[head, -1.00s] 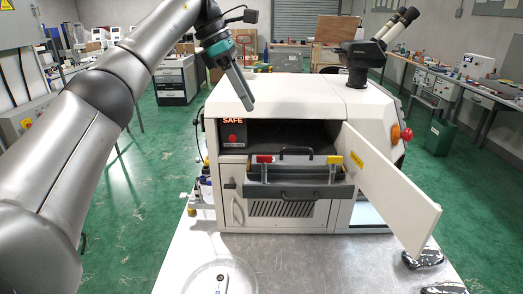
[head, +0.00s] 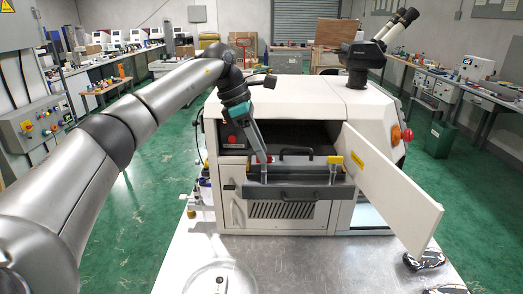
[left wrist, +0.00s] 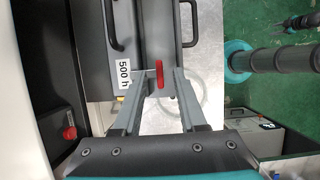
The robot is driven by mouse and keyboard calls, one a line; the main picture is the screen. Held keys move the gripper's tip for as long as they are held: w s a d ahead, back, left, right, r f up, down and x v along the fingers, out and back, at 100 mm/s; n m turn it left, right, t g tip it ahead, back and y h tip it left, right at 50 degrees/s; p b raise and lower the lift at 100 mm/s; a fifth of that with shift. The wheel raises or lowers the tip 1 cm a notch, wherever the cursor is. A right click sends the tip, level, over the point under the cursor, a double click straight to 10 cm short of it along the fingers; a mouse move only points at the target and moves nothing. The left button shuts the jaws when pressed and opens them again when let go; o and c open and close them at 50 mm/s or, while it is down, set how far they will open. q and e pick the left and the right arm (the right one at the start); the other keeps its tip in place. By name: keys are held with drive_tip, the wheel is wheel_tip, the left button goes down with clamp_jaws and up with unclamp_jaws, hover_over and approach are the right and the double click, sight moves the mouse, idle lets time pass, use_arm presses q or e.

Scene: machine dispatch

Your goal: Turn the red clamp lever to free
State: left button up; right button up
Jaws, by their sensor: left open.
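The red clamp lever (left wrist: 160,76) shows in the left wrist view as a short red bar between my fingertips. In the head view the gripper mostly hides it. My left gripper (left wrist: 160,84) is open, one finger on each side of the lever; I cannot tell whether either touches it. In the head view the left gripper (head: 264,158) points down at the left end of the grey pulled-out unit (head: 290,192) at the machine's front. A yellow lever (head: 335,160) stands at the unit's right end.
The white machine (head: 300,95) has its door (head: 390,185) swung open on the right. A black handle (head: 296,150) rises behind the unit. A label reading 500 h (left wrist: 97,71) lies left of the fingers. The metal table (head: 310,265) in front is mostly bare.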

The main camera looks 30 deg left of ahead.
use_arm(q)
drive_tip(key=shift+w+d+f, duration=0.1)
drive_tip(key=shift+d+f, duration=0.1)
drive_tip(key=shift+f, duration=0.25)
clamp_jaws()
idle(0.4)
